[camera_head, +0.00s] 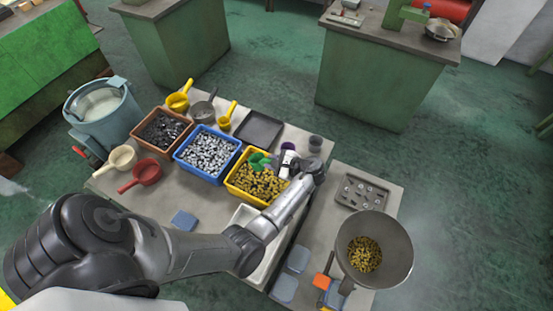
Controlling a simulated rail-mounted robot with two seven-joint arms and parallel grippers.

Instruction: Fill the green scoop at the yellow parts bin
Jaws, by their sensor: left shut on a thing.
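The yellow parts bin (233,189) stands on the table near its middle and holds many small brass-coloured parts. My left gripper (284,164) is above the bin's back right part and is shut on the green scoop. The green scoop (257,160) is at the bin's back edge, over or among the parts. The gripper and arm hide part of the scoop and the bin's right side. I cannot tell whether any parts lie in the scoop. My right gripper is not in view.
A blue bin (184,165) of silver parts and a brown bin (143,129) of dark parts stand left of the yellow bin. A dark tray (259,128) lies behind. A large metal bowl (398,234) with brass parts and a grey tray (361,191) are at right.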

